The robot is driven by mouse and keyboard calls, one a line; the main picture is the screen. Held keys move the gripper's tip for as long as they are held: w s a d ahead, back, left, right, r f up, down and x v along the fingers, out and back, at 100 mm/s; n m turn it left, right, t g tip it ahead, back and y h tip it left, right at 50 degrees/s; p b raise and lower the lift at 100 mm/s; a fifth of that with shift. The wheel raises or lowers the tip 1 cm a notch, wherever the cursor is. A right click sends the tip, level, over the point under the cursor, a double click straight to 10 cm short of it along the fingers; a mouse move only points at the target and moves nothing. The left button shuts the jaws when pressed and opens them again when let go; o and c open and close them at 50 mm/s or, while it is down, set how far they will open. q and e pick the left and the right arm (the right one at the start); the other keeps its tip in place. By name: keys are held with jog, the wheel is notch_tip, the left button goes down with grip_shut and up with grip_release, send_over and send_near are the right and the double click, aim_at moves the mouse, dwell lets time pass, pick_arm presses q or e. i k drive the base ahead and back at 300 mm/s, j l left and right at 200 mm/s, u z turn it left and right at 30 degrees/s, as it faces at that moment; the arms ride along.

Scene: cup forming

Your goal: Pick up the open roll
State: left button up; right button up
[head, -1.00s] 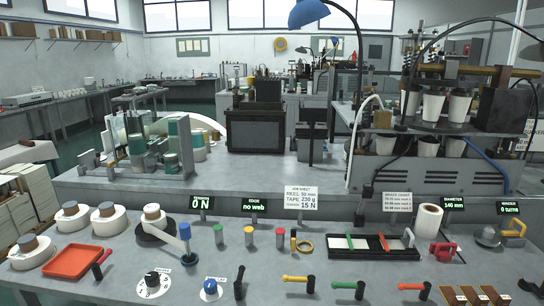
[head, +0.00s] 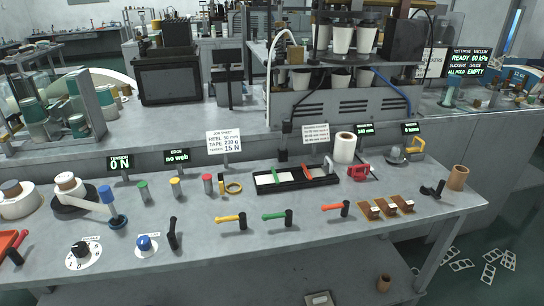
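Neither of my grippers is in view. Which roll the task means by the open roll is not certain from the picture. A white paper roll (head: 344,147) stands upright near the back of the bench, right of a black tray. At the left, another white roll (head: 69,186) with a brown core sits on a dark disc, and a pale strip or arm runs from it to a blue-topped post (head: 112,210). A further white roll (head: 17,199) is partly cut off by the left edge.
A black tray (head: 296,184) with pale strips, a red tape dispenser (head: 358,172), brown wooden blocks (head: 388,212) and a brown tube (head: 457,177) stand on the bench. Yellow, green and orange handles line its front. White pieces (head: 462,265) lie on the floor at right.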

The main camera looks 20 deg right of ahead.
aim_at(345, 144)
jog(key=i+l, duration=0.15)
jog(key=l, duration=0.25)
jog(key=i+l+z, duration=0.1)
jog(key=l, duration=0.3)
jog(key=i+l, duration=0.25)
jog(key=l+z, duration=0.05)
jog(key=l, duration=0.1)
